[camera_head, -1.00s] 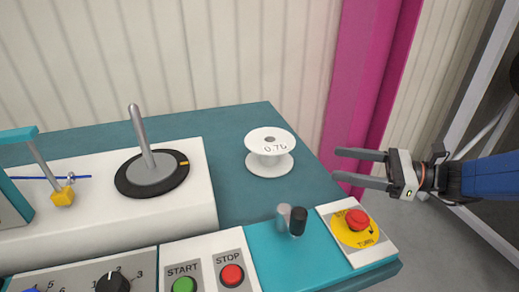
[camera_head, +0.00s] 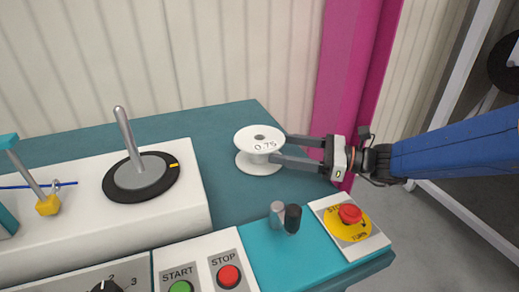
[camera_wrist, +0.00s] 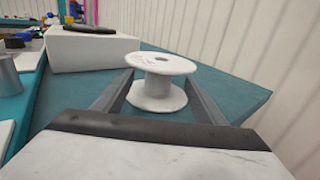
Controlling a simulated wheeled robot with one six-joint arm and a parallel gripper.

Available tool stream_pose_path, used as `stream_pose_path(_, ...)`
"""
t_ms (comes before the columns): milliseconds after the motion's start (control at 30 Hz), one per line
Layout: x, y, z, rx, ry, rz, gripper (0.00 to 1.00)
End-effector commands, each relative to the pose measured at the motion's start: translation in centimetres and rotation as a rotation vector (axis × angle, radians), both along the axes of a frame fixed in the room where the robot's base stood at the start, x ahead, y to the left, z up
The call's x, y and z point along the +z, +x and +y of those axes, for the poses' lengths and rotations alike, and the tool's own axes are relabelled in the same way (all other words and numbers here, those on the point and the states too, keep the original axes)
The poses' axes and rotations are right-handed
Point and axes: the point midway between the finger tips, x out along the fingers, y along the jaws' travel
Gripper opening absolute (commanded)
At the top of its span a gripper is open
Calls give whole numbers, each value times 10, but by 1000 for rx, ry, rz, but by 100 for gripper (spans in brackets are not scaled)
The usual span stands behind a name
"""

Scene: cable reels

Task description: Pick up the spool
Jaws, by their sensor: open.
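The white spool (camera_head: 259,146) stands upright on the teal bench top, with "0.75" printed on its upper flange. My gripper (camera_head: 279,149) reaches in from the right, level with the spool. Its fingers are open, with the tips at the spool's right side. In the wrist view the spool (camera_wrist: 158,84) stands ahead, centred between the two open fingers (camera_wrist: 160,92). The finger tips reach about as far as its near part. I cannot tell whether either finger touches it.
Left of the spool a white housing carries a black dial with an upright grey rod (camera_head: 130,140). In front are a short grey-and-black knob (camera_head: 286,217), a red emergency stop (camera_head: 350,214), and green and red buttons. A pink column (camera_head: 345,80) stands behind right.

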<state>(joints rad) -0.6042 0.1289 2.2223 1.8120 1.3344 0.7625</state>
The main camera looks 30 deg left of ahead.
Motion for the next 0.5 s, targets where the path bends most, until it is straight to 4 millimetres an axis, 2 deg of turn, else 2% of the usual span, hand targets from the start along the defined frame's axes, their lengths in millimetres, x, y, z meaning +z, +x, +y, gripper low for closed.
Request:
stream_pose_path(100,0,-3,10,2,-1,-1,65)
stream_pose_path(367,0,-6,20,1,0,-1,65)
stream_pose_path(500,-1,-11,36,3,-1,-1,65)
